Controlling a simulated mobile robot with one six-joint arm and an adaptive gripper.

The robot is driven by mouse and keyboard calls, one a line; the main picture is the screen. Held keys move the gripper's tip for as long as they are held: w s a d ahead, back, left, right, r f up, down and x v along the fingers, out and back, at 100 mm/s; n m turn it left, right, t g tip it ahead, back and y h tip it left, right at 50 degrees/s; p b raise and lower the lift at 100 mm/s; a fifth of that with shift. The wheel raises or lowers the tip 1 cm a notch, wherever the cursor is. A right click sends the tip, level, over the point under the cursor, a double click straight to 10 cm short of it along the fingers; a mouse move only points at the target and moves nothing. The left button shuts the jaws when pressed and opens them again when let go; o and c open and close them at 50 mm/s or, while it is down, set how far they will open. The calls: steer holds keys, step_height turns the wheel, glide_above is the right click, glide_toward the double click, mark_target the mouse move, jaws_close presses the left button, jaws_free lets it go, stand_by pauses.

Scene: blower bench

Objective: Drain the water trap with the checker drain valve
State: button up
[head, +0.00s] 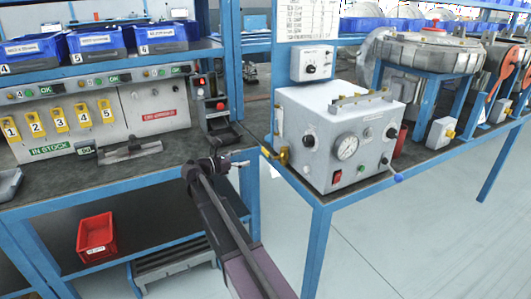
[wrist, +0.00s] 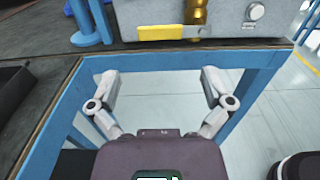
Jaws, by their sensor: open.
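The checker is a light grey box (head: 326,144) with a round gauge, black knobs and a red switch, on the right bench. A brass valve (head: 283,157) with a yellow lever (head: 268,153) sits at its lower left side. In the wrist view, the brass valve body (wrist: 195,12) points down and the yellow lever (wrist: 165,32) lies level, across it, near the bench edge. My gripper (wrist: 157,75) is open and empty, its fingers short of the lever. In the head view my gripper (head: 240,163) is left of the valve, apart from it. I cannot make out the water trap.
A blue-tipped lever (head: 397,177) sticks out at the checker's lower right. A small black device (head: 215,112) stands on the left bench behind my gripper. A blue table frame (wrist: 262,78) borders the space under my fingers. A gap separates the two benches.

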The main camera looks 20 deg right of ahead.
mark_target(264, 152)
steer(key=d, duration=0.9)
steer(key=shift+w+d, duration=0.15)
